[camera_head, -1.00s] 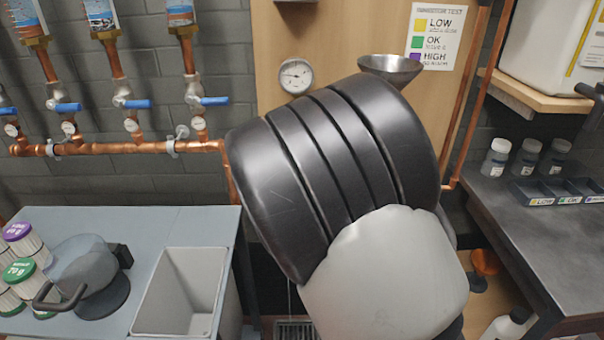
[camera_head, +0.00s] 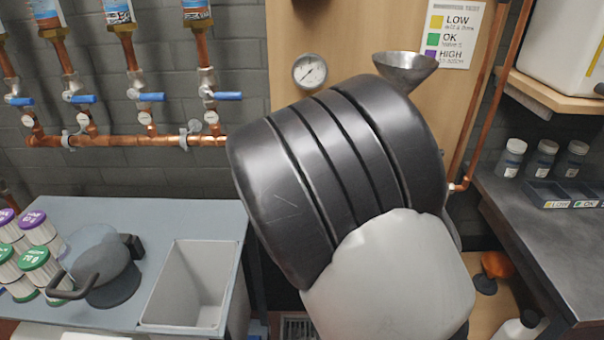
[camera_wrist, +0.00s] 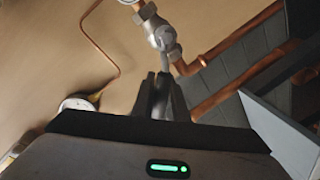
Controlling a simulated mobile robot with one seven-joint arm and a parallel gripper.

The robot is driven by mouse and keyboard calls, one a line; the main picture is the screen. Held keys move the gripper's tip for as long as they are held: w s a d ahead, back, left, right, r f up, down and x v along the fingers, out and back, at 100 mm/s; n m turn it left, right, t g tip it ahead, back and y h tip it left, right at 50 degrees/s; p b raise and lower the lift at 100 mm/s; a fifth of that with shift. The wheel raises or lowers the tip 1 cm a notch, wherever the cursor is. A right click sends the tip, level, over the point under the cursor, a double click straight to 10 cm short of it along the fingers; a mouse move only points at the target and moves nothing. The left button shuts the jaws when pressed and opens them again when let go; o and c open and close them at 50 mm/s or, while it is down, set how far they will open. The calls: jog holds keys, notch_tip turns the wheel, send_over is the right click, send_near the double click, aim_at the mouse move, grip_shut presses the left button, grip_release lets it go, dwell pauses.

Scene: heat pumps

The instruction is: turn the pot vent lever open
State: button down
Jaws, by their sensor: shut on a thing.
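In the wrist view my gripper (camera_wrist: 162,97) points at a metal valve (camera_wrist: 161,34) on copper pipework. Its two dark fingers are close together at the lower end of a narrow grey lever (camera_wrist: 164,62) below the valve body, shut on it. How far the lever is turned is hard to tell. In the head view my own arm hides my gripper, the lever and most of the pot. A metal funnel (camera_head: 405,66) shows above my arm.
A round gauge (camera_head: 310,71) is on the wooden panel; a gauge also shows in the wrist view (camera_wrist: 78,103). Blue-handled valves (camera_head: 148,97) line the left wall. A dark bench (camera_head: 530,225) stands right.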

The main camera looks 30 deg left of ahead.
jog(key=c, duration=1.7)
grip_release()
jog(key=shift+c, duration=0.2)
jog(key=p+v, duration=0.8)
jog(key=v, duration=0.9)
jog(key=shift+s, duration=0.25)
jog(key=shift+d+f, duration=0.1)
jog(key=shift+d, duration=0.05)
